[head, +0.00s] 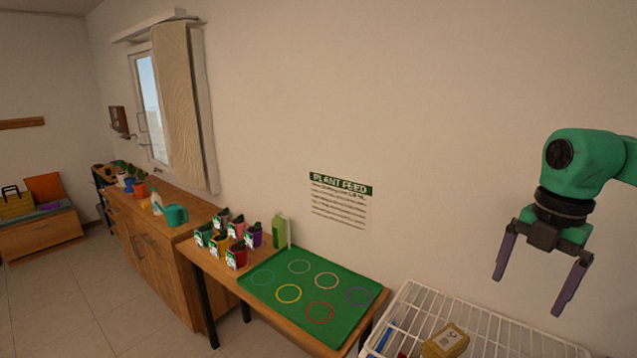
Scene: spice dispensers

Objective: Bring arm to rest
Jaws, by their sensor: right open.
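My right gripper (527,289) hangs in the air at the right of the head view. Its two purple fingers are spread wide and point down, with nothing between them. The green arm (583,168) comes in from the right edge. The gripper is above and to the right of the white wire rack and apart from it. My left gripper does not show.
A wooden table holds a green mat (262,297) with several coloured rings, all empty. Several spice dispensers (236,256) and a green carton (280,231) stand at its back left. A white wire rack (492,327) holds a yellow packet (445,341). A wooden cabinet (150,248) stands left.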

